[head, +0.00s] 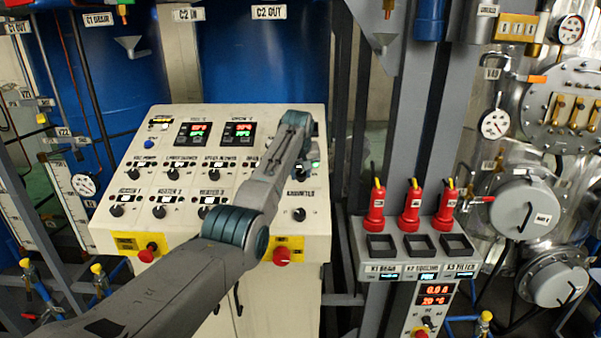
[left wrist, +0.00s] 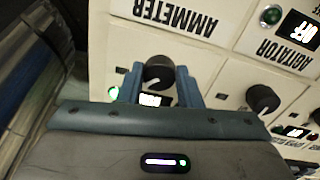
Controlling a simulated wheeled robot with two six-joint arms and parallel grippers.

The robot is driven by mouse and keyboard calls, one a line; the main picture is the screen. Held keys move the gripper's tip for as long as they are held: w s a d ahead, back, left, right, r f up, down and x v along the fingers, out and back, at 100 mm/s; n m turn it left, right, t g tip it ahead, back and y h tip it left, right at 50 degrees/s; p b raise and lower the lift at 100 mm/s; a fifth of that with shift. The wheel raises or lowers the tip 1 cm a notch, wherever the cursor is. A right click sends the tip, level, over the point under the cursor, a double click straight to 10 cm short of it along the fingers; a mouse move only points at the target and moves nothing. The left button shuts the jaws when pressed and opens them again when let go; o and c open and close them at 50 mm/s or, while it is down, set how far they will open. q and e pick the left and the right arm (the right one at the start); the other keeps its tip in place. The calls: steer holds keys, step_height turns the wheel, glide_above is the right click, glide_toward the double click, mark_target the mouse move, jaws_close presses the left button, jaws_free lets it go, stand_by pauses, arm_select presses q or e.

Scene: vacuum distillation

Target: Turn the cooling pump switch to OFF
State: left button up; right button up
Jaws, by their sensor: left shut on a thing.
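My left gripper (head: 303,165) reaches the right side of the cream control panel (head: 112,222). In the left wrist view its two blue fingers (left wrist: 158,82) are shut on a black rotary knob (left wrist: 158,72), one finger on each side. This knob sits in the upper row, directly above the AMMETER label (left wrist: 175,14). The knob's own label is hidden by the gripper, so I cannot read its name. My right gripper is not in view.
A neighbouring black knob (left wrist: 263,98) and the AGITATOR label (left wrist: 280,56) are close by. Red emergency knobs (head: 282,256) stick out at the panel's lower edge.

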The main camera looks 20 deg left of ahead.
arm_select(q)
steer(key=n, duration=0.5)
steer(key=shift+r+n, duration=0.1)
steer(key=shift+n, duration=1.8)
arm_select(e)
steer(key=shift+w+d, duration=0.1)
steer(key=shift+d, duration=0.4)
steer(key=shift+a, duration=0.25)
arm_select(q)
steer(key=o, duration=1)
steer(key=shift+c, duration=0.2)
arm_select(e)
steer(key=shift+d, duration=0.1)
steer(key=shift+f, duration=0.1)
